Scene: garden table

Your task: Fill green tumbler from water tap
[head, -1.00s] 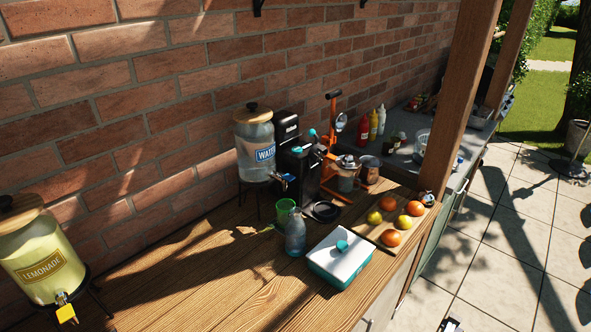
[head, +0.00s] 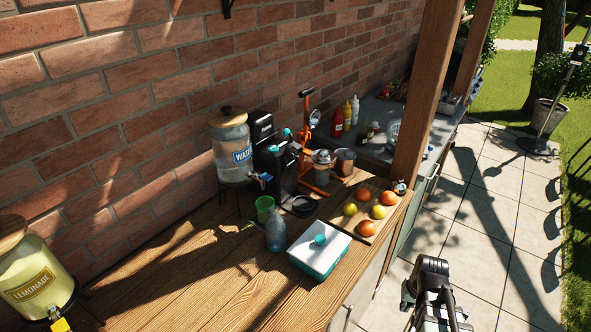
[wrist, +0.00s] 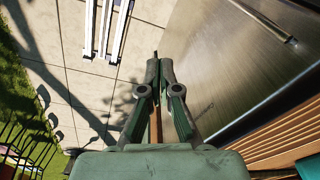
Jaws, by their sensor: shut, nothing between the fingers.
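The green tumbler (head: 264,208) stands on the wooden table in the head view, behind a clear bottle (head: 276,235) that partly overlaps it. The water dispenser (head: 231,150), a clear jar with a wooden lid and a WATER label, stands on a black stand against the brick wall. Its tap (head: 264,177) has a blue handle and sits above and near the tumbler. My gripper (wrist: 157,68) is shut and empty in the wrist view, pointing down past the cabinet front over the paving. In the head view my arm is at the lower right, off the table and well away from the tumbler.
A white and teal box (head: 322,262) and a board of fruit (head: 374,205) lie near the front edge. A black coffee machine (head: 268,150) and an orange press (head: 307,130) stand right of the dispenser. The lemonade dispenser (head: 38,268) is far left. Bare wood lies between the dispensers.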

